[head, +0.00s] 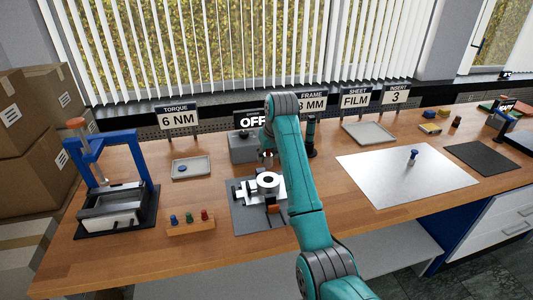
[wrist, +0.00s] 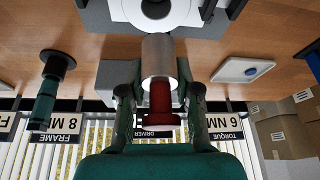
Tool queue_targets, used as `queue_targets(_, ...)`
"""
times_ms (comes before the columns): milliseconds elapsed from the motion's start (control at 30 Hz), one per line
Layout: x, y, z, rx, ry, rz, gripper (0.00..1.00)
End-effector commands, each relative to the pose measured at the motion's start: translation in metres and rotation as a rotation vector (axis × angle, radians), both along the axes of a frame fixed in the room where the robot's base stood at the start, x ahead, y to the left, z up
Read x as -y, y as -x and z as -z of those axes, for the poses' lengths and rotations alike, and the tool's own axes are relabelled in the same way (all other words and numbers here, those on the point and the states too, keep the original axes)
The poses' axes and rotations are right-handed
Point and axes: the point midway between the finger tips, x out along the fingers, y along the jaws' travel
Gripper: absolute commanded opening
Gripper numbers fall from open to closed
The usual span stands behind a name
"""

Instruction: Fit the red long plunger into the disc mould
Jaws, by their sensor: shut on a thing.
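My gripper (wrist: 159,92) is shut on the red long plunger (wrist: 160,102) in the wrist view. The plunger has a red end between the fingers and a grey metal cylinder (wrist: 158,56) reaching beyond them. The disc mould (wrist: 190,12) shows at the top of that view as a pale round body with a dark central hole, close beyond the cylinder's tip. I cannot tell the exact gap or alignment.
A wooden rack (head: 191,229) with several coloured pegs stands left of the mat. A blue-framed press (head: 90,150) is farther left. A grey box with an OFF sign (head: 252,121) and a dark stand (head: 310,138) are behind. A white sheet (head: 390,185) lies at right.

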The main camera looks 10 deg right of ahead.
Motion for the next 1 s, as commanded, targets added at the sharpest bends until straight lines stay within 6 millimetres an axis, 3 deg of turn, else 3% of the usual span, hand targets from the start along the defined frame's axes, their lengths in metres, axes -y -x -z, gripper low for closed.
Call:
queue_targets(500, 0.0, 0.0, 0.042, -0.001, 0.0, 0.0, 0.0)
queue_targets(1000, 0.0, 0.0, 0.047, -0.001, 0.0, 0.0, 0.0)
